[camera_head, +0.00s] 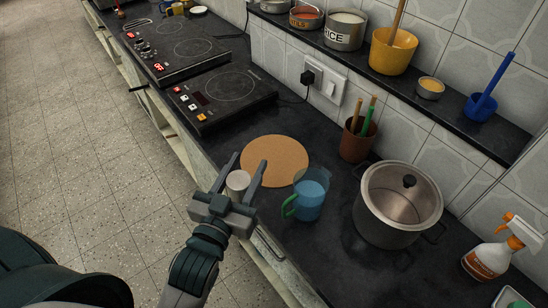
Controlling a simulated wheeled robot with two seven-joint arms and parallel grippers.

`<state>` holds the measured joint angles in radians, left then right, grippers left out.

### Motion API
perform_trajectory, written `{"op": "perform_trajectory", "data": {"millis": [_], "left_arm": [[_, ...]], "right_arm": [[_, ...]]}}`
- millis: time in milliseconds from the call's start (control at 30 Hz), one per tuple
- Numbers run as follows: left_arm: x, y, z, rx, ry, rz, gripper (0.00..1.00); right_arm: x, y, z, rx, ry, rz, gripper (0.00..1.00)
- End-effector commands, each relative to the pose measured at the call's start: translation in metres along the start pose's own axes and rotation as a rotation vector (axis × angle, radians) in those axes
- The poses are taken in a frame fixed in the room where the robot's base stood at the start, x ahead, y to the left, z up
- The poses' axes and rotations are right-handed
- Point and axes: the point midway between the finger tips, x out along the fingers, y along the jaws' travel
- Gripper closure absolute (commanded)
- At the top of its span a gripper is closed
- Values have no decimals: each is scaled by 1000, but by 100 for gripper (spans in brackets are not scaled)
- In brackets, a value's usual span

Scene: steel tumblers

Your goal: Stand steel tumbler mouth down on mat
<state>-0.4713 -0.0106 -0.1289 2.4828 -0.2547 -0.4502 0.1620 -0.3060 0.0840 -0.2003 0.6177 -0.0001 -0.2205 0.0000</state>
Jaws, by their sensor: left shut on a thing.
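The steel tumbler (238,182) shows as a small pale grey cylinder between the fingers of my left gripper (249,161). The gripper is shut on it, near the counter's front edge. I cannot tell which end of the tumbler is its mouth. The round cork-brown mat (285,150) lies flat on the dark counter, just beyond the tumbler, and the fingertips overlap its near left part in the view. I cannot tell the tumbler's height above the counter. My right gripper is not in view.
A blue jug (311,192) with a green handle stands right beside the mat. A large steel pot (377,220) is further right. A brown utensil cup (355,140) stands by the wall. An induction cooker (222,97) lies beyond the mat. A shelf (440,100) runs above.

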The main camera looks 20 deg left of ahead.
Motion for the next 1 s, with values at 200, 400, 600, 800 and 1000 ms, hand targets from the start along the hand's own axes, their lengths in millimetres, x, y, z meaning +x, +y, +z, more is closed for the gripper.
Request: {"op": "perform_trajectory", "data": {"millis": [200,400,600,800,1000], "left_arm": [[10,5,2,-1,0,11,80],[47,21,8,-4,1,49,80],[105,47,18,-6,1,106,80],[160,69,23,-2,0,156,80],[194,81,26,2,-3,183,80]], "right_arm": [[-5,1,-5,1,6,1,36],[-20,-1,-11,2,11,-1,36],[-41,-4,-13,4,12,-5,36],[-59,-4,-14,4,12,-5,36],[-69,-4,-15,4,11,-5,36]]}}
